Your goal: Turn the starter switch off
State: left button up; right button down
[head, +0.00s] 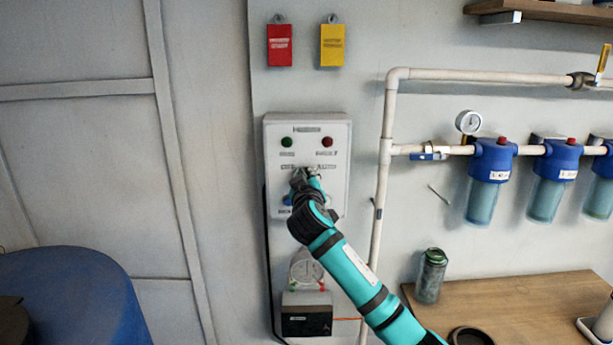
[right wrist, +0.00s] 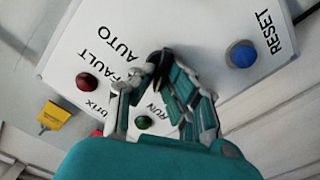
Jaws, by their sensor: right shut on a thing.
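The starter box (head: 337,190) is a pale panel on the wall in the head view, and its face also fills much of the right wrist view (right wrist: 205,30). The black starter switch (right wrist: 157,58) shows between my fingertips in the right wrist view, close to the AUTO label. My right gripper (head: 305,178) is at the middle of the box, and in the wrist view (right wrist: 155,75) its fingers are shut on the switch. The fingers hide part of the switch, so I cannot tell exactly where it points. My left gripper is not in view.
The box has a green light (head: 286,142), a red light (head: 327,142) and a blue RESET button (right wrist: 242,54). Red (head: 279,45) and yellow (head: 332,45) tags hang above. A white pipe (head: 380,200) runs close on the right. A blue barrel (head: 70,290) stands lower left.

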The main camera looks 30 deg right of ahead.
jog(key=shift+f, duration=0.1)
dwell(0.3)
jog(key=c, duration=1.4)
grip_release()
jog(key=shift+s, duration=0.1)
jog(key=v, duration=1.2)
